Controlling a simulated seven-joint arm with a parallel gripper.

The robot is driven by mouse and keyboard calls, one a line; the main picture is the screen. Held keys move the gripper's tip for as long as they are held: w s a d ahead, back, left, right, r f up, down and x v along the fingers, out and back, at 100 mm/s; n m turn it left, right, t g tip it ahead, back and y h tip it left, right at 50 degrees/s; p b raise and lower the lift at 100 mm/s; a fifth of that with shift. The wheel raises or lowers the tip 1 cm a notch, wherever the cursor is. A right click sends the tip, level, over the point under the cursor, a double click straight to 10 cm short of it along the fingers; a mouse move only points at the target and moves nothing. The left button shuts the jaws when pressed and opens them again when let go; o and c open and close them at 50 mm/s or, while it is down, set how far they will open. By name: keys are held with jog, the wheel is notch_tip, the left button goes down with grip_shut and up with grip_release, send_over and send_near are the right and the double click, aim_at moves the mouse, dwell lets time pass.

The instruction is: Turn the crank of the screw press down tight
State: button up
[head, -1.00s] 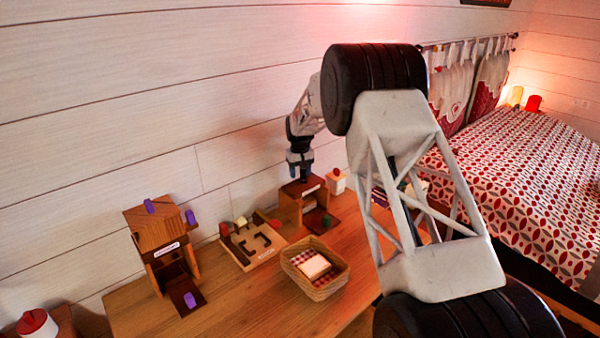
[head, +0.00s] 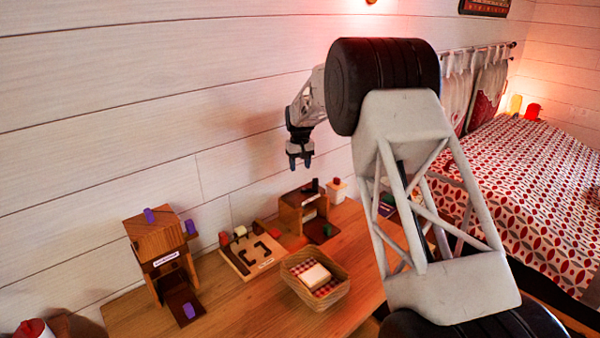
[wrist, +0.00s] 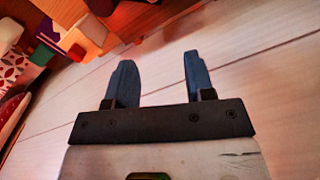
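My gripper (head: 300,163) is raised in the air in front of the wall, above the right wooden box. Its two fingers are apart with nothing between them, as the wrist view (wrist: 157,62) also shows. The right wooden box (head: 290,214) stands at the back of the table, open at the front, with a small dark upright piece (head: 314,186) on top and a green piece (head: 328,230) low in front. A left wooden device (head: 148,228) has several purple knobs and a label too small to read. I cannot tell for certain which one is the screw press.
A wooden slot board (head: 262,266) with coloured blocks lies between the two devices. A wicker basket (head: 322,294) with a checked cloth stands in front. A small white container (head: 337,191) is right of the box. Table front left is clear.

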aim_at(315, 179)
jog(key=shift+r, duration=0.35)
jog(key=shift+d+m, duration=0.1)
jog(key=shift+m, duration=0.2)
jog(key=s+d+m, duration=0.1)
jog(key=m, duration=0.4)
jog(key=d+m, duration=0.2)
jog(key=m, duration=0.4)
jog(key=s+d+m, duration=0.1)
jog(key=m, duration=0.4)
jog(key=shift+s+d+m, duration=0.25)
jog(key=shift+s+m, duration=0.05)
jog(key=shift+s, duration=0.05)
jog(key=m, duration=0.3)
jog(key=d+m, duration=0.1)
jog(key=shift+s+d+m, duration=0.1)
jog(key=shift+s+m, duration=0.3)
jog(key=shift+f, duration=0.1)
jog(key=shift+f, duration=3.85)
